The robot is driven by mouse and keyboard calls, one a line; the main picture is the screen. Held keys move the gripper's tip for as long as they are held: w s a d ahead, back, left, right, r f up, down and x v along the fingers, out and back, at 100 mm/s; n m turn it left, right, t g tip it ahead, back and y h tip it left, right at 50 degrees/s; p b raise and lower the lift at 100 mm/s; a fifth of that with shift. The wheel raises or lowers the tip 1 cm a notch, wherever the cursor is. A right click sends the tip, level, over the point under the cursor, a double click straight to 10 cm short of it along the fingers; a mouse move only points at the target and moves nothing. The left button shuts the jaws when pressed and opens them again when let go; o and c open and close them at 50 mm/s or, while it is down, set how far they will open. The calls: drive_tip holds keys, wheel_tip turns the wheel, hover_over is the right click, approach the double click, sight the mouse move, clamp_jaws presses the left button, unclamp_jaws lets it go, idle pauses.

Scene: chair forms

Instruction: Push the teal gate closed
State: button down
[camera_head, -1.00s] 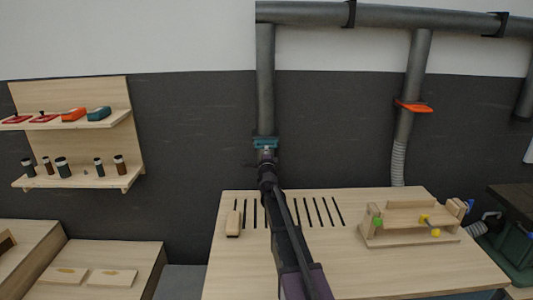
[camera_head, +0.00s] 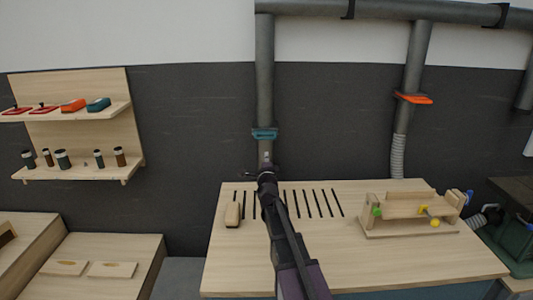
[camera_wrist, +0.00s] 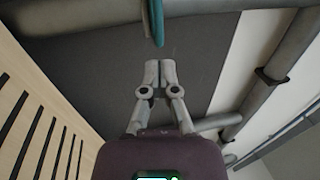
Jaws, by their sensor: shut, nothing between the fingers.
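The teal gate (camera_head: 264,133) is a flat slide plate on the grey vertical pipe, above the back edge of the workbench. It shows edge-on at the top of the wrist view (camera_wrist: 156,20). My gripper (camera_head: 266,158) is just below the gate, in front of the lower pipe end. In the wrist view my gripper's fingertips (camera_wrist: 160,68) are together and empty, with a small gap between them and the gate. How far the gate is pushed into the pipe cannot be told.
The slotted workbench (camera_head: 350,262) lies below my arm, with a wooden block (camera_head: 232,215) and a wooden jig (camera_head: 410,227) on it. An orange gate (camera_head: 413,98) is on another pipe at right. A wall shelf (camera_head: 75,172) holds tools at left.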

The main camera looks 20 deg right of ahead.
sight(255, 283)
drive_tip(key=v, duration=0.4)
drive_tip(key=shift+b, duration=0.3)
idle(0.3)
